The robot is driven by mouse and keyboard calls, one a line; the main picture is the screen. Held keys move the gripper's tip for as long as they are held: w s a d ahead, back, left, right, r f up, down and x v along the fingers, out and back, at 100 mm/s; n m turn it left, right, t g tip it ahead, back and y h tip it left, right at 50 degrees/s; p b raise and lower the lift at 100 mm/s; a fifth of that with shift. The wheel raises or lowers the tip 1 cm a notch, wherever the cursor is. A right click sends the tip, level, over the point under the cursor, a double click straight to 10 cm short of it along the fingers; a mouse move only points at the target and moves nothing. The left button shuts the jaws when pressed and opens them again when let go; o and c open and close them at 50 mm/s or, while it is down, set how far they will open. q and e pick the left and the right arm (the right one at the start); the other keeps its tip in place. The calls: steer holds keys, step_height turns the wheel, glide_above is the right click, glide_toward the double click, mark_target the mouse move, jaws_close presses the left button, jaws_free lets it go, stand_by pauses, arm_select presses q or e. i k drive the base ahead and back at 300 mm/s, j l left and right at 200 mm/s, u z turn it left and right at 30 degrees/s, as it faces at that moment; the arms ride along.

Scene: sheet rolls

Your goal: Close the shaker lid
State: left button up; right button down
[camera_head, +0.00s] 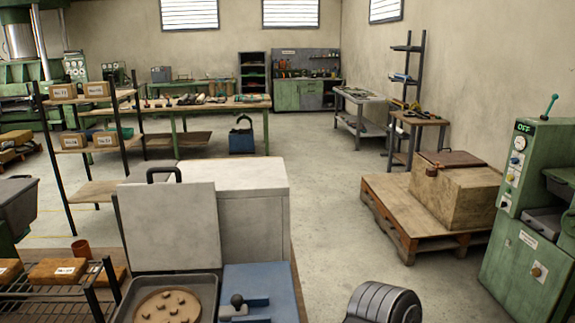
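The shaker lid (165,228) is a flat light-grey panel with a dark handle (163,173) on its top edge. It stands raised, close to upright, at the back of the grey open-topped shaker box (208,284). A round tan disc (168,306) with several small brown lumps lies inside the box. The box's front is cut off by the bottom edge of the picture. Neither of my grippers shows in this view.
A blue block (262,283) with a dark knob (237,300) sits right beside the box. A pale cabinet (240,215) stands behind the lid. A wire rack (50,292) with brown packets is at left. A green machine (525,250) stands at right. The central floor is clear.

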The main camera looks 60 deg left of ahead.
mark_target(168, 226)
steer(key=i+l+z, duration=0.15)
steer(key=i, duration=0.3)
steer(key=i+l+z, duration=0.15)
steer(key=i+l, duration=0.15)
steer(key=i, duration=0.15)
steer(key=i+u, duration=0.25)
steer(key=u, duration=0.15)
steer(key=i+u, duration=0.2)
steer(key=u, duration=0.15)
steer(key=i+l+u, duration=0.15)
steer(key=u, duration=0.25)
steer(key=i+u, duration=0.15)
steer(key=u, duration=0.3)
steer(key=i+u, duration=0.15)
steer(key=u, duration=0.3)
steer(key=i+l+u, duration=0.15)
steer(key=u, duration=0.3)
steer(key=i+l+u, duration=0.1)
steer(key=u, duration=0.35)
steer(key=l+u, duration=0.3)
steer(key=u, duration=0.15)
steer(key=i+l+u, duration=0.1)
steer(key=l+u, duration=0.15)
steer(key=u, duration=0.2)
steer(key=i+l+u, duration=0.1)
steer(key=l+u, duration=1.2)
steer(key=i+j, duration=0.05)
steer(key=j, duration=0.05)
